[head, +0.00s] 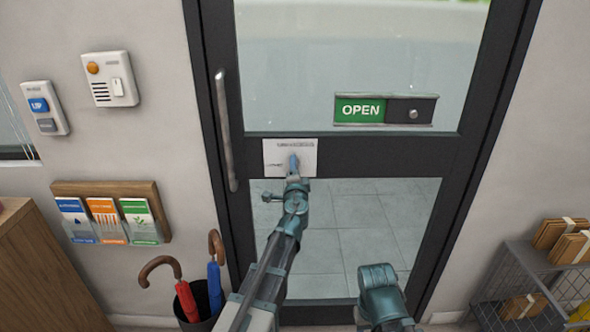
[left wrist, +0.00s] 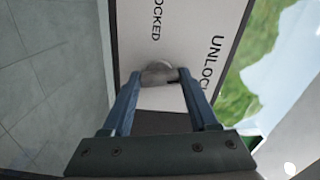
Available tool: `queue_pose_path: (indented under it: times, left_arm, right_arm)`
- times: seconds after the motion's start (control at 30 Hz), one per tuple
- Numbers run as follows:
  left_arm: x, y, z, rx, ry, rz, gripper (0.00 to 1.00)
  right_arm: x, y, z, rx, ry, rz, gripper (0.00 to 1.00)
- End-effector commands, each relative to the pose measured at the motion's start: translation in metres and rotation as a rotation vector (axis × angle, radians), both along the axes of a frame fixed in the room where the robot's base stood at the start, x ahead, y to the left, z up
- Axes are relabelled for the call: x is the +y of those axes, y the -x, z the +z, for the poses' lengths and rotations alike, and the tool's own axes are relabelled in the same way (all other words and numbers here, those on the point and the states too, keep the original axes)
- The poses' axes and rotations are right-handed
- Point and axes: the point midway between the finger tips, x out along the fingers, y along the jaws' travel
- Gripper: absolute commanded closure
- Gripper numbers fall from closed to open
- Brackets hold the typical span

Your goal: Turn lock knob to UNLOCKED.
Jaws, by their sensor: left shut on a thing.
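The lock knob (left wrist: 158,72) is a small grey knob on a white plate (head: 305,147) set in the dark door's middle rail. In the left wrist view the plate bears the words "LOCKED" and "UNLOCKED", both partly cut off or covered. My left gripper (head: 294,163) is at the plate, and in the left wrist view its blue fingers (left wrist: 158,80) are shut on the knob from both sides. Which word the knob points to cannot be told. My right arm shows at the lower right of the head view; its gripper is out of view.
A vertical door handle (head: 226,130) is left of the plate. An "OPEN" sign (head: 360,109) is above right. A wire basket (head: 515,275) with parcels is at the right.

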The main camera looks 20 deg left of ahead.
Motion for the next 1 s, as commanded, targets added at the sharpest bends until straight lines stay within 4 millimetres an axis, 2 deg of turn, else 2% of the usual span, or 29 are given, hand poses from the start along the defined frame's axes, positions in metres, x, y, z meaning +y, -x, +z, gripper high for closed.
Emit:
queue_pose_path:
  times: [0.4,1.0]
  left_arm:
    - [-0.0008,0.0,-0.0002,0.051,-0.179,-0.002,0.96]
    - [-0.0008,0.0,-0.0002,0.06,-0.212,-0.002,0.96]
  right_arm:
    - [0.0,0.0,-0.0002,0.0,0.0,0.0,0.5]
    - [0.0,0.0,-0.0002,0.0,0.0,0.0,0.5]
